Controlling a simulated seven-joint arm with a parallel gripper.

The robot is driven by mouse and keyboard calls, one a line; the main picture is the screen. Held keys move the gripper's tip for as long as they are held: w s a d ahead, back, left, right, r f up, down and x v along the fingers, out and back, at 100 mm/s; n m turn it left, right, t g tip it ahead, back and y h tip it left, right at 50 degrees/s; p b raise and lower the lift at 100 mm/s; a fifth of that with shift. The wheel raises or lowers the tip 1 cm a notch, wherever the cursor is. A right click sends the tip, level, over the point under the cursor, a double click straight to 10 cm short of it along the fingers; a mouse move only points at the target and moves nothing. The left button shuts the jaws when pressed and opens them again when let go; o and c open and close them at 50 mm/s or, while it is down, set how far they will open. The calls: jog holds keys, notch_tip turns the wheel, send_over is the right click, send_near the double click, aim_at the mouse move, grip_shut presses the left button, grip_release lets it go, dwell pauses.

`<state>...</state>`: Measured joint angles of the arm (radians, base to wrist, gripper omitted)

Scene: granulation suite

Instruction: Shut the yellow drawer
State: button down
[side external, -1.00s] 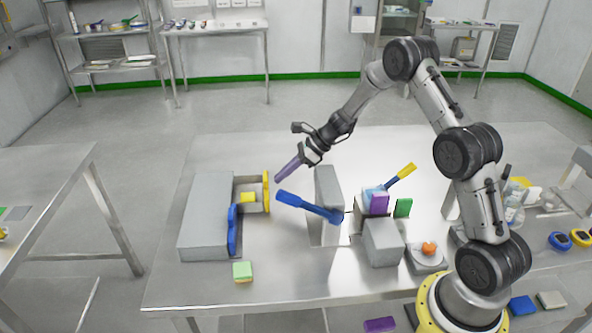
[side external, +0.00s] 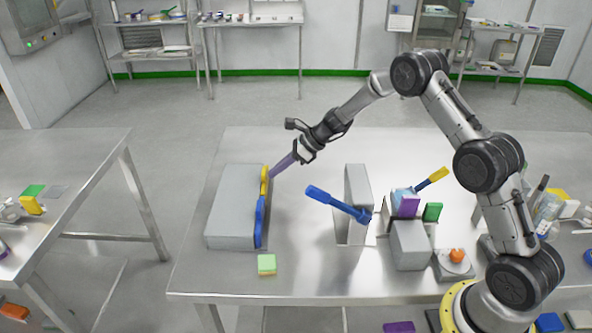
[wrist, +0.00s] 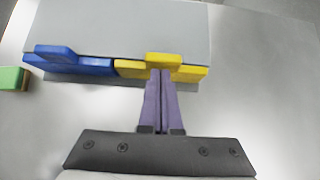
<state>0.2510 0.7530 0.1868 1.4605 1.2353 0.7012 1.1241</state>
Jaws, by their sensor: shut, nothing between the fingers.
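The yellow drawer (side external: 264,181) sits in the right face of a grey cabinet (side external: 232,205), and only its yellow front shows. Its front is in line with the blue drawer's front (side external: 260,221) beside it. In the wrist view the yellow front (wrist: 190,73) lies against the grey cabinet top, with its handle (wrist: 163,60) at the fingertips. My gripper (side external: 271,177) has purple fingers, shut with nothing between them. The fingertips (wrist: 161,72) are at the yellow front and appear to touch it. The drawer's inside is hidden.
A green-topped block (side external: 267,264) lies in front of the cabinet. The table between the cabinet and these is clear.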

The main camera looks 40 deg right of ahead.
jog(key=shift+w+a, duration=0.3)
jog(key=shift+a, duration=0.05)
jog(key=shift+r, duration=0.1)
